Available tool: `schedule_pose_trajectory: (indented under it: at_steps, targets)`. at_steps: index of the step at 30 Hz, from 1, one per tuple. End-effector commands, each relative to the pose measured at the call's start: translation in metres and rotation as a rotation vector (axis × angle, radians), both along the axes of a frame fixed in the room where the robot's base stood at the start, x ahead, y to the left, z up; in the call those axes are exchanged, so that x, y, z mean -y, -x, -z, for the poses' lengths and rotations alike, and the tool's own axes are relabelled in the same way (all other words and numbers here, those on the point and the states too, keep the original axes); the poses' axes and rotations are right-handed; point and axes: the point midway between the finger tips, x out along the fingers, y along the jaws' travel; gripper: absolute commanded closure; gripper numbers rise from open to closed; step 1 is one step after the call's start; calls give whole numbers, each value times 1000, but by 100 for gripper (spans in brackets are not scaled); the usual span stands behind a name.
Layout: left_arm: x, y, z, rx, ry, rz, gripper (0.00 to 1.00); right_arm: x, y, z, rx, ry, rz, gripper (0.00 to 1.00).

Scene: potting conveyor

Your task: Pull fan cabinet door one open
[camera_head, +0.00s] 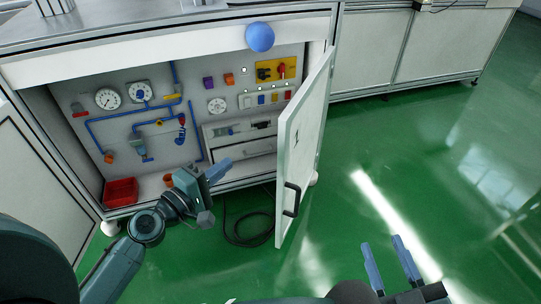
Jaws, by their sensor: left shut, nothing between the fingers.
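A white cabinet door (306,138) with a black handle (291,199) stands swung out from the right side of the cabinet (190,30). No label shows to tell whether it is door one. The cabinet interior is exposed, with gauges and blue pipes on its back panel. My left gripper (220,169) is shut and empty in front of the opening, left of the door and apart from its handle. My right gripper (383,243) is open and empty over the green floor, to the right of and below the handle.
A red bin (121,192) sits at the lower left inside the cabinet. A white panel (40,185) stands at the left. A black cable (246,228) lies coiled on the floor near the door. A blue ball (260,37) shows at the cabinet's top edge. The floor (430,170) at the right is clear.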

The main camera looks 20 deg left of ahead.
Motion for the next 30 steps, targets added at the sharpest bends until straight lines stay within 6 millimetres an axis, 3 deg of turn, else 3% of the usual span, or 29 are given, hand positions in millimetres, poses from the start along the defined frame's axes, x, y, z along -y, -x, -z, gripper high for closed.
schedule_pose_trajectory:
  at_steps: [5,17,24,30]
  targets:
    - [6,-18,-5,3,11,-2,100,2,-1,-4,-30,3,11,64]
    - [38,-95,-3,3,10,0,100,8,-3,-1,-121,10,38,64]
    - [70,-88,-2,-2,10,0,100,11,-3,-1,-191,16,54,64]
    - [77,-86,0,0,6,0,100,12,-3,1,-207,18,57,64]
